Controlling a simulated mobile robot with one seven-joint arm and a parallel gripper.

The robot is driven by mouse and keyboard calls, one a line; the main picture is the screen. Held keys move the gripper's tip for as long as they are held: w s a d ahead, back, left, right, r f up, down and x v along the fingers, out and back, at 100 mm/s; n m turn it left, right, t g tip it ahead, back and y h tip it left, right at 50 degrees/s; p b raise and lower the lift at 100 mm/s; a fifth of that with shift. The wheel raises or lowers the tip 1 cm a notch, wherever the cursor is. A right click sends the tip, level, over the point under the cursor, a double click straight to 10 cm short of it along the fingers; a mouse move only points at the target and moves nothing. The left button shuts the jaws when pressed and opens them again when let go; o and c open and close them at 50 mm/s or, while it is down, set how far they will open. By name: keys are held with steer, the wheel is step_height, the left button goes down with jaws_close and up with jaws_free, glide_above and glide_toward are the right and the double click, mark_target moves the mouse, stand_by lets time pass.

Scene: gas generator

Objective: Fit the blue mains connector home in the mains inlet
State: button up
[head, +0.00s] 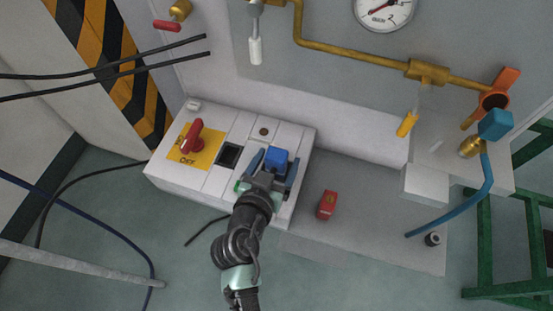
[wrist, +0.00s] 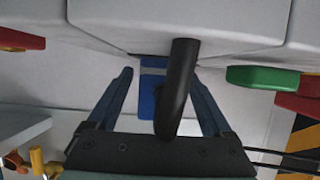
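The blue mains connector (head: 276,160) is at the right part of the white switch box's top. In the wrist view the blue connector (wrist: 152,88) shows between my fingers, partly hidden behind a thick black tube (wrist: 177,85). My gripper (head: 273,168) is open, with one blue finger on each side of the connector. In the wrist view my gripper (wrist: 158,80) shows a gap beside the connector on the left; the right side is partly covered by the tube. The mains inlet cannot be clearly made out, and I cannot tell how deep the connector sits.
The white box (head: 170,178) carries a red rotary switch (head: 192,137) on a yellow plate marked OFF and a dark square opening (head: 228,155). A red block (head: 326,204) stands on the grey ledge (head: 370,225) to the right. Brass pipes (head: 360,55) run above; loose cables lie left.

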steer(key=shift+r, duration=0.15)
steer(key=shift+s+r, duration=0.1)
steer(key=shift+s, duration=0.1)
steer(key=v, duration=1.2)
steer(key=w+r+t, duration=0.2)
steer(key=w+r, duration=0.2)
steer(key=r, duration=0.4)
steer(key=w+r+t, duration=0.1)
steer(key=w+r, duration=0.3)
steer(key=r, duration=0.4)
steer(key=w+r+t+y, duration=0.1)
steer(key=w+r, duration=0.3)
steer(key=r, duration=0.4)
steer(key=shift+w+d+r+t+p, duration=0.1)
steer(key=shift+w+d+t+p, duration=0.25)
steer(key=shift+t, duration=0.45)
steer(key=s+d+r+n+t+y, duration=0.1)
steer(key=s+r+t, duration=0.2)
steer(key=r, duration=0.7)
steer(key=s+r+n+t+y, duration=0.1)
steer(key=s+r+t, duration=0.2)
steer(key=r, duration=0.8)
steer(key=s+d+r+n+t+y, duration=0.1)
steer(key=s+r+t, duration=0.2)
steer(key=r, duration=0.8)
steer(key=shift+d+n, duration=0.3)
steer(key=shift+d, duration=0.1)
